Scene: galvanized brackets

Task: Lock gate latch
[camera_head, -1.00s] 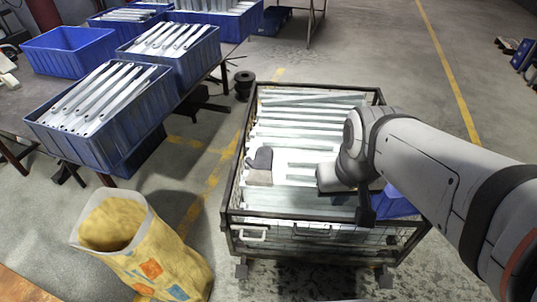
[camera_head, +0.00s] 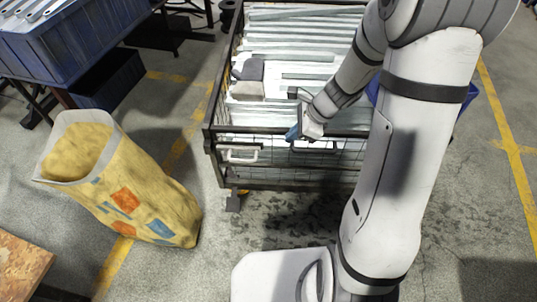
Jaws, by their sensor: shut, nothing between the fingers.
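The wire-mesh crate (camera_head: 213,122) stands on the floor with its front gate (camera_head: 290,172) facing me. A pale handle-shaped latch part (camera_head: 240,155) sits on the left of the gate's upper front. A second pale handle (camera_head: 314,148) sits further right, partly behind my arm. My gripper (camera_head: 293,133) is at the front top rail, just above and left of that second handle. It is shut and looks empty. I cannot tell whether it touches the rail. My arm hides the right part of the gate, so any latch there is hidden.
Long galvanized brackets (camera_head: 300,42) fill the crate, with grey gloves (camera_head: 249,80) on them. A yellow sack (camera_head: 135,190) stands to the left. A blue bin (camera_head: 70,45) sits on a table at upper left. Floor before the gate is clear.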

